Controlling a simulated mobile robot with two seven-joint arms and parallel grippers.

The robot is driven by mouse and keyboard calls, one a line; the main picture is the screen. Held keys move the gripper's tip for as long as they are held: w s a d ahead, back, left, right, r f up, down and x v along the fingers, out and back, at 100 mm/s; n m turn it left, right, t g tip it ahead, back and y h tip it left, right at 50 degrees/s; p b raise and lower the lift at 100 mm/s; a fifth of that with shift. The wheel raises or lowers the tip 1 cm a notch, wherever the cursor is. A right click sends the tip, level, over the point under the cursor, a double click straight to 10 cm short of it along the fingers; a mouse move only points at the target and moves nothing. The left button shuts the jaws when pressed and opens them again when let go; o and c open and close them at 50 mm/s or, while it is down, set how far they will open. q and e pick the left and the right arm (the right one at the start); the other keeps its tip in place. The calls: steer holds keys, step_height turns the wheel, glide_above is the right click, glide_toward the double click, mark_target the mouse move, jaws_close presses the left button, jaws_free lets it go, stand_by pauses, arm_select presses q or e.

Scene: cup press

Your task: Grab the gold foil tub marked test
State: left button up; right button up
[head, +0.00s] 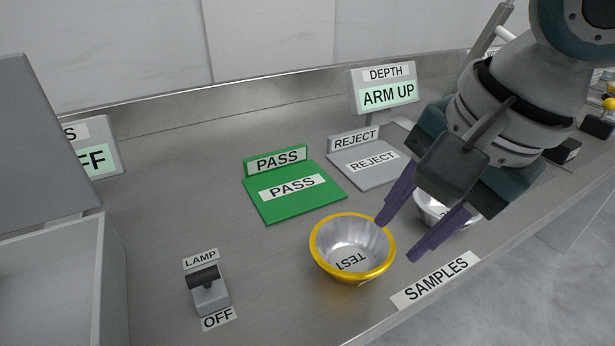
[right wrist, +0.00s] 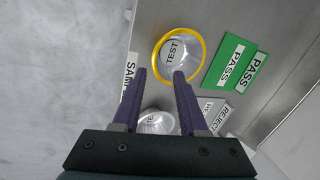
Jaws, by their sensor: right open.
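The gold-rimmed foil tub (head: 352,272) stands on the steel counter, with a TEST label inside it. It also shows in the right wrist view (right wrist: 190,75), beyond my fingertips. My right gripper (head: 396,238) is open and empty, with its purple fingers pointing down just right of the gold tub. In the head view one finger comes close to the tub's right rim; I cannot tell whether they touch. A plain silver tub (head: 432,212) stands behind the fingers, partly hidden by them; it shows below the gold tub in the right wrist view (right wrist: 157,123). My left gripper is not in view.
A green PASS plate (head: 318,203) and a grey REJECT plate (head: 385,180) lie behind the tub. A lamp switch (head: 208,291) stands to its left, near a grey box (head: 112,270). The SAMPLES label (head: 436,281) marks the front edge.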

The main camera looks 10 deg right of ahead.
mark_target(379, 262)
steer(key=x, duration=0.3)
steer(key=shift+s+d+f+b, duration=0.1)
steer(key=shift+s+f+b, duration=0.1)
steer(key=shift+f+b, duration=0.25)
steer(key=x, duration=0.2)
steer(key=b+x, duration=0.1)
steer(key=x, duration=0.2)
steer(key=shift+w+f+b, duration=0.3)
steer(key=shift+w, duration=0.05)
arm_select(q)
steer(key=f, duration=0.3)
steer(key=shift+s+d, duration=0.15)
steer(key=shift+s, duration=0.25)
arm_select(e)
steer(key=shift+c, duration=0.4)
jaws_close()
